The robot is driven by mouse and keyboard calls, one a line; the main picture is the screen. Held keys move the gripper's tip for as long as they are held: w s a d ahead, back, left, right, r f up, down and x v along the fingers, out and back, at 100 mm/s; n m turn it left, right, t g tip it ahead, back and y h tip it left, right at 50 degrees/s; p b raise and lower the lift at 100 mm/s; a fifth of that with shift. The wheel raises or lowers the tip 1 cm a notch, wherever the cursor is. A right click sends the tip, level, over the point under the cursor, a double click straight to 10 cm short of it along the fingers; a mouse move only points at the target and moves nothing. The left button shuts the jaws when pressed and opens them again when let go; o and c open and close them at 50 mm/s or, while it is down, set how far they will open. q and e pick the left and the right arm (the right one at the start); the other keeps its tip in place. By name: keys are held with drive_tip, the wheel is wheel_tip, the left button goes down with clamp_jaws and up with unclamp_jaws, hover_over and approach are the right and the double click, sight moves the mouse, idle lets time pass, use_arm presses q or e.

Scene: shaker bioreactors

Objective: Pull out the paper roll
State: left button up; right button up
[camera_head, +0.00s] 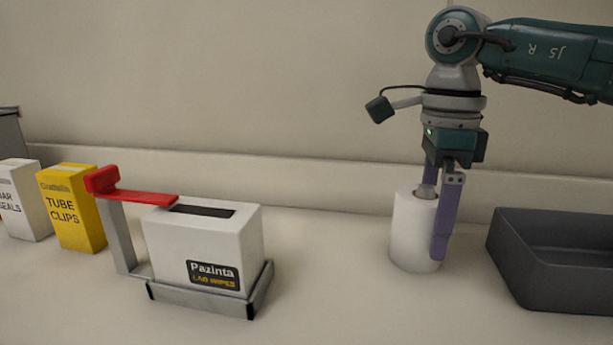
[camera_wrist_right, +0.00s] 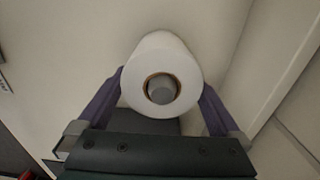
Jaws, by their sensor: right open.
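The white paper roll (camera_head: 408,240) stands upright on the counter in the head view. In the right wrist view the paper roll (camera_wrist_right: 150,52) shows its round top end, with a brown core and a grey post end (camera_wrist_right: 161,90) inside it. My right gripper (camera_head: 432,228) points down over the roll from above. One purple finger lies along the roll's near right side; the other goes behind the roll and is partly hidden. In the wrist view the fingers stand on both sides of the roll. The gripper is open. My left gripper is not in view.
A dark grey tray (camera_head: 520,268) stands close to the right of the roll. A white wipes box (camera_head: 190,240) in a metal holder with a red lever (camera_head: 130,190) stands to the left. A yellow tube clips box (camera_head: 72,215) and a white box (camera_head: 25,200) are farther left.

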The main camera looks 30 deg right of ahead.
drive_tip(key=shift+f, duration=1.1)
drive_tip(key=c, duration=1.3)
drive_tip(key=shift+r, duration=0.1)
drive_tip(key=shift+w+r+p, duration=0.1)
drive_tip(key=shift+r+p, duration=0.55)
drive_tip(key=shift+r, duration=0.05)
drive_tip(key=shift+r, duration=0.15)
